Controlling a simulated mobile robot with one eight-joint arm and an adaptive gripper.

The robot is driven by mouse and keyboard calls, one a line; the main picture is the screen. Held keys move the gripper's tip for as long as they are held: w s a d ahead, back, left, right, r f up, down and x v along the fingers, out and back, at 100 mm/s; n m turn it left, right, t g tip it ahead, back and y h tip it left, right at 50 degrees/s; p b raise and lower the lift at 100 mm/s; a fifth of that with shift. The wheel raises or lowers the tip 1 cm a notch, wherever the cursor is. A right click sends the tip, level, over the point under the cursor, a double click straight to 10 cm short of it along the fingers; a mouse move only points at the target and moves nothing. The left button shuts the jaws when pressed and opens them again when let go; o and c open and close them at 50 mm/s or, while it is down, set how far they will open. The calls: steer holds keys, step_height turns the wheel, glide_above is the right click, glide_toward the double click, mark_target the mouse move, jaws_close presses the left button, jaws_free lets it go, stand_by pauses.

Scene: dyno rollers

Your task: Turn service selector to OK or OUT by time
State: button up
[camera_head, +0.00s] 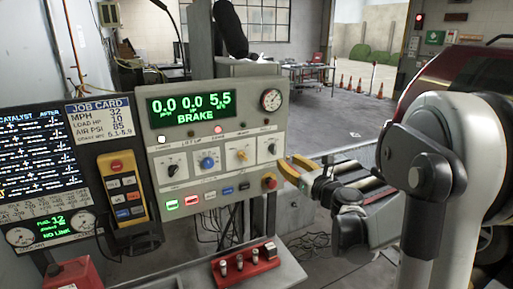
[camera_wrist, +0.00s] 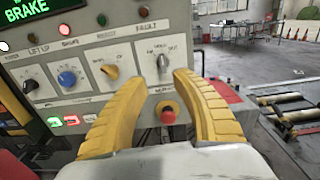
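The grey control panel (camera_head: 217,130) carries a row of knobs under a green display reading "0.0 0.0 5.5 BRAKE" (camera_head: 191,106). The rightmost knob (camera_head: 271,148) is dark on a white plate; it also shows in the wrist view (camera_wrist: 162,63), pointing roughly upward. Small labels flank it, too small to read surely, so I cannot confirm which knob is the service selector. My gripper (camera_wrist: 163,78) is open, its yellow fingers on either side of that knob in the wrist view, with no visible contact. In the head view my gripper (camera_head: 288,168) is at the panel's right edge.
A red button (camera_wrist: 167,113) lies below the knob, between the fingers. A yellow knob (camera_wrist: 110,72) and blue knob (camera_wrist: 67,79) sit to the left. A job card (camera_head: 98,112), screen (camera_head: 40,155) and yellow pendant (camera_head: 122,188) stand further left. A red tray (camera_head: 246,266) lies below.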

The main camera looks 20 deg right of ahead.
mark_target(275, 149)
steer(key=shift+m, duration=0.3)
steer(key=w+b, duration=0.2)
steer(key=w, duration=0.9)
steer(key=shift+d, duration=0.1)
steer(key=shift+s, duration=0.1)
jaws_close()
steer(key=shift+r, duration=0.1)
